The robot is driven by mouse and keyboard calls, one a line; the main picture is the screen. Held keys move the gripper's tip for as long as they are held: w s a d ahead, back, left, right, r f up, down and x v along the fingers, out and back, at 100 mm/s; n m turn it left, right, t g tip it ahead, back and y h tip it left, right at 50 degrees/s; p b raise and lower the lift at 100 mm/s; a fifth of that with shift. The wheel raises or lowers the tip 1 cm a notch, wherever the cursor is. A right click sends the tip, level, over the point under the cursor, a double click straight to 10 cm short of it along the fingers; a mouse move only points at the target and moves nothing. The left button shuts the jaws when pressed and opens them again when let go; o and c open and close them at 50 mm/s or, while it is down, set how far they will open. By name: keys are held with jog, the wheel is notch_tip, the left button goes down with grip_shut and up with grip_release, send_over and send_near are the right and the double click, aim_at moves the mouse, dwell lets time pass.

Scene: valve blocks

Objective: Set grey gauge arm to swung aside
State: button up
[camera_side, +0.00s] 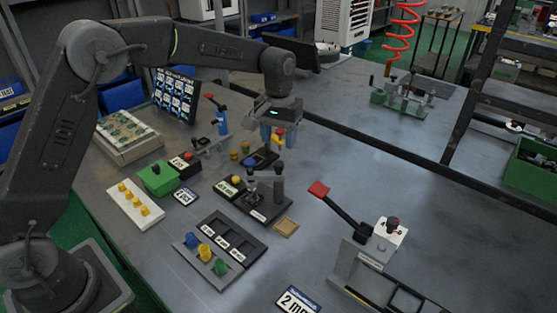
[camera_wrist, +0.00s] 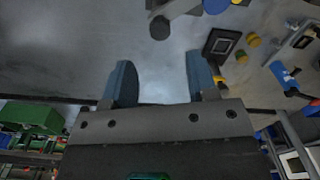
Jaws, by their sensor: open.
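The grey gauge arm (camera_side: 264,173) appears to be the short bar over the black base plate (camera_side: 262,210) in the middle of the table, with a dark grey cylinder (camera_side: 279,188) at its right end. In the wrist view a similar grey cylinder (camera_wrist: 160,28) shows at the top edge, its fixture partly cut off. My gripper (camera_side: 272,136) is above and behind this fixture in the side view. Its blue fingers (camera_wrist: 154,85) are apart, with only bare tabletop between them. It looks apart from the arm. The arm's exact swing angle is hard to tell.
A red-handled lever (camera_side: 335,204) with a white block (camera_side: 389,233) stands front right. A slotted black tray (camera_side: 243,236) with coloured knobs lies in front.

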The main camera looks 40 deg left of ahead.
aim_at(279, 163)
notch_tip(279, 163, down, 7)
jog(key=shift+f, duration=0.15)
jog(key=shift+c, duration=0.3)
grip_shut()
dwell(0.3)
